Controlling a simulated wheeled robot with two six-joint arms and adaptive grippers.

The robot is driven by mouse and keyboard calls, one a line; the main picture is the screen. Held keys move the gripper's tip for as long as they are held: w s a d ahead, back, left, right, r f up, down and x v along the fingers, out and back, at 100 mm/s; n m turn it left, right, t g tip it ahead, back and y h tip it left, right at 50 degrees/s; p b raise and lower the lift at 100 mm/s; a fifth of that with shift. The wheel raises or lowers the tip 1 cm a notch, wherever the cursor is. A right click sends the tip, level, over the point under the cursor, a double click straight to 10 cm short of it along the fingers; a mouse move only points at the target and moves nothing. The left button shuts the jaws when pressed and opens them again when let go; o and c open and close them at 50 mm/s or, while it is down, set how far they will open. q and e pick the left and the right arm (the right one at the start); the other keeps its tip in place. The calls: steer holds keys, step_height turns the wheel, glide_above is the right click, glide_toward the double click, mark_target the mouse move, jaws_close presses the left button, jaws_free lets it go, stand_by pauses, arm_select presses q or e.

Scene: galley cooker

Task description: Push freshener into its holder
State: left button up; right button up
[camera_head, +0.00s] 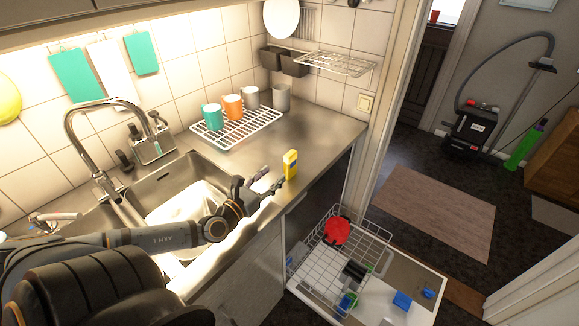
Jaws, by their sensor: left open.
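My left gripper (264,183) is open above the counter's front edge, right of the sink. A small yellow upright container (290,163) with a dark-marked label stands on the steel counter just beyond its fingertips, apart from them as far as I can see. A small purple-grey piece (261,173) shows by the fingers; I cannot tell what it is. The open dishwasher's door (385,312) bears two small blue pieces (402,300). I cannot tell for sure which thing is the freshener or its holder. My right gripper is not in view.
The dishwasher rack (318,268) is pulled out below the counter and holds a red bowl (337,231). Cups stand on and beside a white drying rack (236,128) at the back. The sink tap (75,125) rises at left. The counter's right part is clear.

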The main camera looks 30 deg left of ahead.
mark_target(286, 164)
arm_select(q)
steer(key=shift+w+a+f, duration=0.2)
steer(key=shift+w+f, duration=0.15)
steer(key=shift+f, duration=0.25)
steer(key=shift+w+a+f, duration=0.1)
steer(key=shift+w+a, duration=0.05)
steer(key=shift+w, duration=0.2)
steer(key=w, duration=0.4)
steer(key=shift+r+b, duration=0.25)
steer(key=shift+b, duration=0.15)
steer(key=shift+w+f, duration=0.15)
steer(key=shift+w, duration=0.4)
steer(key=w, duration=0.5)
steer(key=shift+d+f+p, duration=0.1)
steer(key=shift+d+p, duration=0.1)
steer(key=shift+p, duration=0.15)
steer(key=shift+s, duration=0.15)
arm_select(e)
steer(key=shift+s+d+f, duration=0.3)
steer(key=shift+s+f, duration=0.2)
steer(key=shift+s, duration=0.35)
arm_select(q)
steer(key=shift+c, duration=1.3)
jaws_close()
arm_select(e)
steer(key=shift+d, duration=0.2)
